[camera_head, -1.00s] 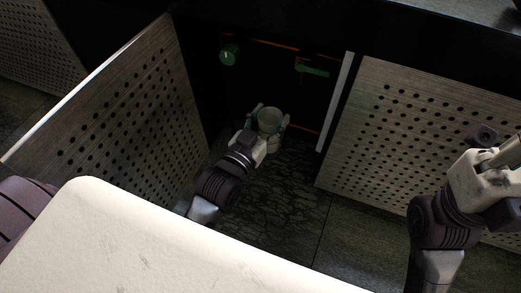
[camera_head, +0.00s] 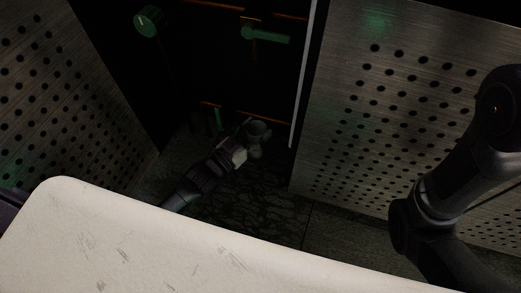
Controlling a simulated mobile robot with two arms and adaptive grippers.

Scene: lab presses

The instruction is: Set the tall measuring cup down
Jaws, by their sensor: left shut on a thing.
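The tall measuring cup (camera_head: 257,129) is a small, dim, greyish vessel in the dark recess between two perforated panels. My left gripper (camera_head: 250,140) is shut on it, with the arm reaching in from the lower left. The cup looks roughly upright. It is too dark to tell whether its base touches the floor. My right arm shows at the right edge, but its gripper is out of view.
Perforated metal panels stand on the left (camera_head: 60,90) and right (camera_head: 400,110). A green knob (camera_head: 148,21) and a green handle (camera_head: 266,35) are on the dark back. A pale surface (camera_head: 150,245) fills the front. The dark floor (camera_head: 265,205) before the recess is clear.

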